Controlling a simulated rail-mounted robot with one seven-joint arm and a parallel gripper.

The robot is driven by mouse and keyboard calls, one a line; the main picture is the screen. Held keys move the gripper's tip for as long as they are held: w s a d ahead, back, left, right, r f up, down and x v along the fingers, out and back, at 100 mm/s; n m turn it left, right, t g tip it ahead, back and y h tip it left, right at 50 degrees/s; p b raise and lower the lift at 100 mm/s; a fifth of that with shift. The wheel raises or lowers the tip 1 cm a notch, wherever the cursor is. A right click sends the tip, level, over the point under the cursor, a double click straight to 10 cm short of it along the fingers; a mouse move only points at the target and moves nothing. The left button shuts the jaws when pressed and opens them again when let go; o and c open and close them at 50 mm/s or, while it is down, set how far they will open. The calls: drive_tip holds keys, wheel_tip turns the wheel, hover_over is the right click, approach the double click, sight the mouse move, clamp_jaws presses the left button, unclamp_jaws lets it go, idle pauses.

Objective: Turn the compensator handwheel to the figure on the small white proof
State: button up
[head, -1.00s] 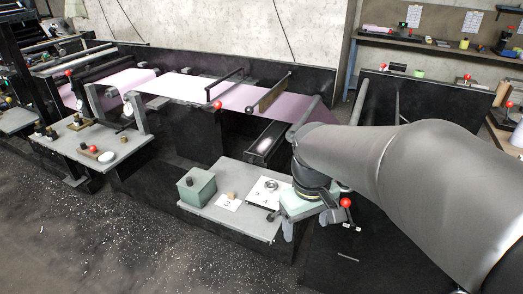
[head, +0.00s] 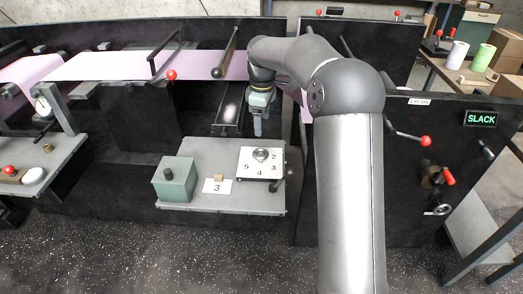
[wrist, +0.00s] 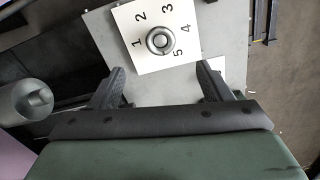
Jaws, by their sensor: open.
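A white square dial plate (head: 247,173) marked with figures lies on the grey bench, with a silver ring-shaped handwheel (head: 261,155) on it. In the wrist view the handwheel (wrist: 160,40) sits amid the figures 1 to 5; I cannot tell which figure it is set to. A small white proof (head: 226,188) showing a 3 lies left of the plate, with a small tan block on it. My gripper (head: 257,128) is behind the plate and above bench height. In the wrist view my gripper (wrist: 163,84) is open and empty, apart from the handwheel.
A green box (head: 174,184) with a dark knob stands at the bench's left. A dark knob (head: 289,172) is at its right edge. The right panel has a SLACK display (head: 481,118) and a red-handled crank (head: 447,176). A pink web (head: 120,66) runs behind.

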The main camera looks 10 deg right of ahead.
sight(262, 153)
wheel_tip(262, 153, down, 12)
drive_tip(key=shift+f+b, duration=0.1)
drive_tip(key=shift+b, duration=0.45)
drive_tip(key=c, duration=1)
